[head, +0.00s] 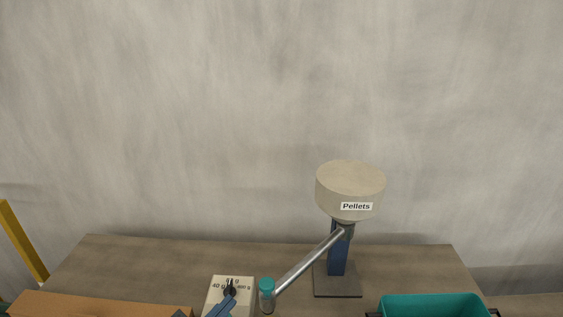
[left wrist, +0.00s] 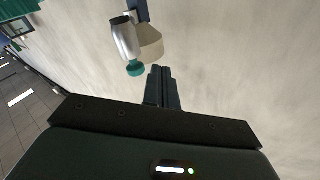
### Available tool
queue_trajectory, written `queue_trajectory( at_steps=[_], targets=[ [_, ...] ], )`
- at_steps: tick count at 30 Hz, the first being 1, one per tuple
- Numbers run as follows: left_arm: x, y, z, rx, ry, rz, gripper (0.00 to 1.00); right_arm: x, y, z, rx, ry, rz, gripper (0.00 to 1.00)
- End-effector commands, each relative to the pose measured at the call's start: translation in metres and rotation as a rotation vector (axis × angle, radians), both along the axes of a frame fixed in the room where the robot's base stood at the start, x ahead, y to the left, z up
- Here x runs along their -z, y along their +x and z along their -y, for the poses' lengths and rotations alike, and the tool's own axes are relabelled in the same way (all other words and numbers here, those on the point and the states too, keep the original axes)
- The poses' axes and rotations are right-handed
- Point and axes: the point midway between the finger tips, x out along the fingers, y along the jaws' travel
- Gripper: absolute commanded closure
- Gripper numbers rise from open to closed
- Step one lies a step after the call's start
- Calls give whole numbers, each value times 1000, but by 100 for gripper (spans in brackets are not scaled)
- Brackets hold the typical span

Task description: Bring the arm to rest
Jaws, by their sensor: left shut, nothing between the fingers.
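My left gripper (head: 224,304) comes in at the bottom edge of the head view, in front of a pale box with a dark dial (head: 230,291). From this view I cannot tell whether it touches the dial. In the left wrist view the two dark fingers (left wrist: 162,73) are together with nothing between them, and pale wall fills most of the background. My right gripper is in neither view.
A pellet hopper (head: 350,190) stands on a blue post, its steel tube (head: 308,263) sloping down to a teal-capped end (head: 266,287). A teal bin (head: 434,304) is at lower right, an orange-brown surface (head: 100,305) at lower left.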

Motion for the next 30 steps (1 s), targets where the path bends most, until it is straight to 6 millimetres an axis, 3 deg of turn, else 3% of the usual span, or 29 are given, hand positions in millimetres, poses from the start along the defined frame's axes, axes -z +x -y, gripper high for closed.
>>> queue_trajectory(
  at_steps=[3, 6, 9, 12, 17, 30],
  targets=[
    [49, -22, -31, -242, -68, -211, 100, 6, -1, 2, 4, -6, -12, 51],
    [97, -53, -47, -375, -71, -426, 100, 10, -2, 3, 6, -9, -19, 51],
    [136, -89, -51, -434, -61, -626, 100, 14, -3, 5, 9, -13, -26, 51],
    [159, -117, -49, -444, -49, -762, 100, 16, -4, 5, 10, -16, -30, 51],
    [173, -136, -44, -437, -43, -849, 100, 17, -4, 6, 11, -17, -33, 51],
    [173, -136, -44, -435, -42, -850, 100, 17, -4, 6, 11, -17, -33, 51]
  ],
)
